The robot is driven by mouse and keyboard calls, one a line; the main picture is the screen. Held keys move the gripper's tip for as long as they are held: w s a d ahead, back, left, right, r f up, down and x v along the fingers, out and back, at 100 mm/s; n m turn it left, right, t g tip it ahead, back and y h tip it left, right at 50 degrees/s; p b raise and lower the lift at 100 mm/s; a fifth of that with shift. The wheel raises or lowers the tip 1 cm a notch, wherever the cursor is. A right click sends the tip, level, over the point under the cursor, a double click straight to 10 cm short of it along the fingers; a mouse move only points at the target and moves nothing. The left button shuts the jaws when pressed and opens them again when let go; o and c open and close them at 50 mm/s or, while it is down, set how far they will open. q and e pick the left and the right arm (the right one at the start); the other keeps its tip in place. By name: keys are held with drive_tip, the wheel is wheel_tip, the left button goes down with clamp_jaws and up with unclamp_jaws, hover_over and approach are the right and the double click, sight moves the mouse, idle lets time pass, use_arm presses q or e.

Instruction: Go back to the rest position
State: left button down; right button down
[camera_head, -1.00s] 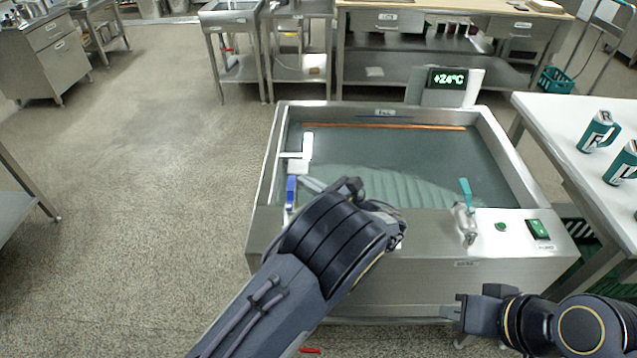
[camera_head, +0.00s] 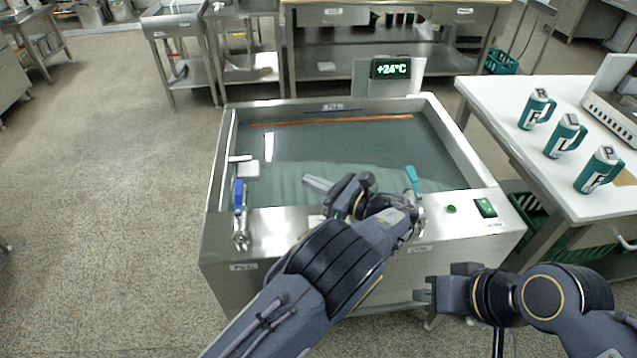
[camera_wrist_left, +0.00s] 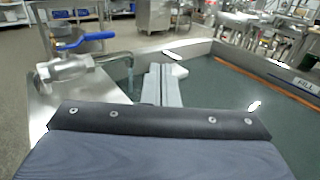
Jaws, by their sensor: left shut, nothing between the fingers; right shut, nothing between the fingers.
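My left gripper (camera_head: 316,183) reaches over the near part of the steel bath (camera_head: 215,225), with its pale fingers together and empty. In the left wrist view the shut fingers (camera_wrist_left: 161,85) extend over the bath, to the right of the blue-handled valve (camera_wrist_left: 65,68). In the head view this valve (camera_head: 240,215) is at the bath's near left corner, apart from the gripper. My right gripper (camera_head: 424,295) is low in front of the bath's right side, pointing left, shut and empty. My left wrist partly hides the bath's front rim and the teal-handled valve (camera_head: 412,183).
A display (camera_head: 391,69) reading +24°C stands behind the bath. A green switch (camera_head: 486,207) is on its right front rim. A white table (camera_head: 510,110) with several teal mugs (camera_head: 565,136) is at the right. The floor (camera_head: 110,200) at the left is clear.

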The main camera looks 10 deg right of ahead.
use_arm(q)
drive_tip(key=shift+d, duration=0.45)
drive_tip(key=s+a+r+n+g+h+p, duration=0.2)
drive_tip(key=a+r+n+g+h, duration=0.15)
drive_tip(key=a, duration=0.45)
drive_tip(key=s+a+r+n+g+h+p, duration=0.1)
drive_tip(key=s+a+r+n+g+h, duration=0.2)
drive_tip(key=a, duration=0.6)
drive_tip(key=s+a+r+n+g+h+p, duration=0.1)
drive_tip(key=s+a+r+n+g+p, duration=0.1)
drive_tip(key=a+n+g, duration=0.45)
drive_tip(key=s+a+r+n+t+h+p, duration=0.1)
drive_tip(key=s+r+n+t+h+p, duration=0.1)
drive_tip(key=s+n, duration=0.3)
drive_tip(key=s+a+r+n+t+h+p, duration=0.2)
drive_tip(key=s+r+n+h, duration=0.1)
drive_tip(key=s, duration=0.8)
drive_tip(key=s+a+r+n+t+h+p, duration=0.1)
drive_tip(key=s+r+n+t+h, duration=0.1)
drive_tip(key=s+n+h, duration=0.3)
drive_tip(key=s+n+t, duration=0.1)
drive_tip(key=s, duration=0.2)
drive_tip(key=shift+s+a+r+n+p, duration=0.3)
drive_tip(key=shift+p, duration=0.1)
